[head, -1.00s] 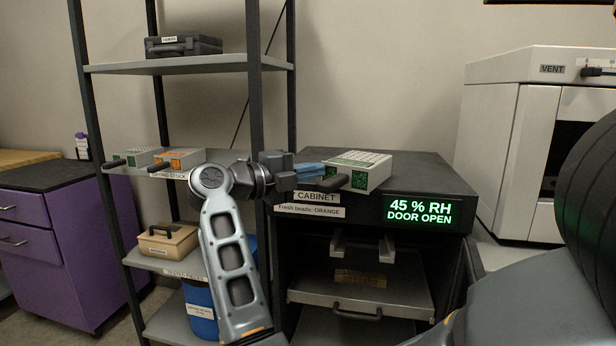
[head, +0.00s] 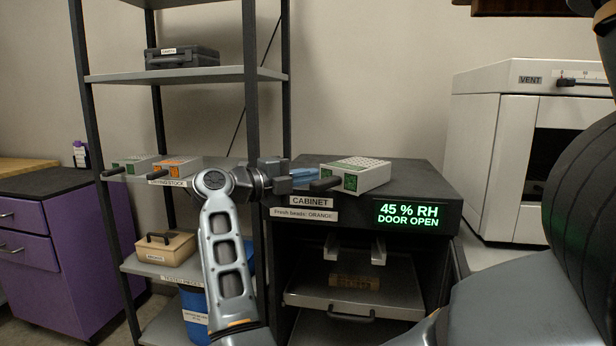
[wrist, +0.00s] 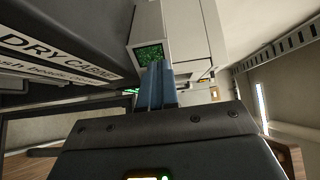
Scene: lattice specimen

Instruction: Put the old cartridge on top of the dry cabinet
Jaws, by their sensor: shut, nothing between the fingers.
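The dry cabinet (head: 440,180) is a dark box with its door open; its display reads "45 % RH DOOR OPEN". A cartridge (head: 362,172), white with a green-marked face and a dark handle, lies on top of the cabinet near its front edge. In the wrist view the cartridge (wrist: 195,45) is just beyond my fingers. My gripper (head: 306,177) is shut and empty at the cabinet's front left top edge, beside the cartridge's handle. Its blue fingers (wrist: 156,85) are together in the wrist view. I cannot tell whether they touch the cartridge.
A shelf rack on the left holds a green-marked cartridge (head: 133,164), an orange-marked cartridge (head: 177,167), a tan case (head: 166,247) and a black case (head: 181,57). A white vented unit (head: 495,120) stands right. Inside the cabinet is a tray (head: 350,297) below an empty-looking bracket (head: 355,250).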

